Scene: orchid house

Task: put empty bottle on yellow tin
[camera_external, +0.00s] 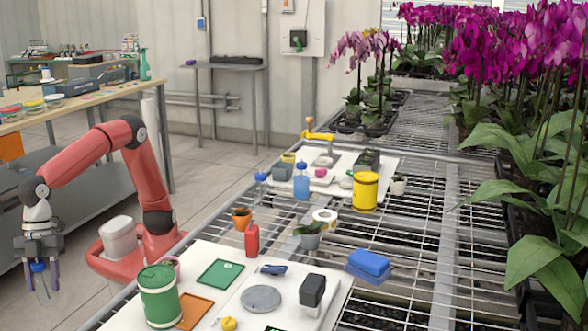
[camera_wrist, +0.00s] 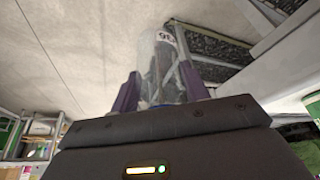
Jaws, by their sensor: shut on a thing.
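My gripper (camera_external: 40,282) hangs at the far left of the external view, fingers downward, over the floor beside the bench. It is shut on a clear, empty bottle with a blue cap (camera_external: 38,267). In the wrist view the transparent bottle (camera_wrist: 160,58) stands between the two purple fingers, with a small label showing on it. The yellow tin (camera_external: 365,193) stands upright on the wire bench, at the right edge of the farther white board, well away to the right of my gripper. Its top looks bare.
A blue sponge-like block (camera_external: 369,265), a grey potted plant (camera_external: 309,238), a red bottle (camera_external: 252,239) and a large green tin (camera_external: 160,297) stand on the bench side nearer the camera. Orchids (camera_external: 540,140) crowd the right.

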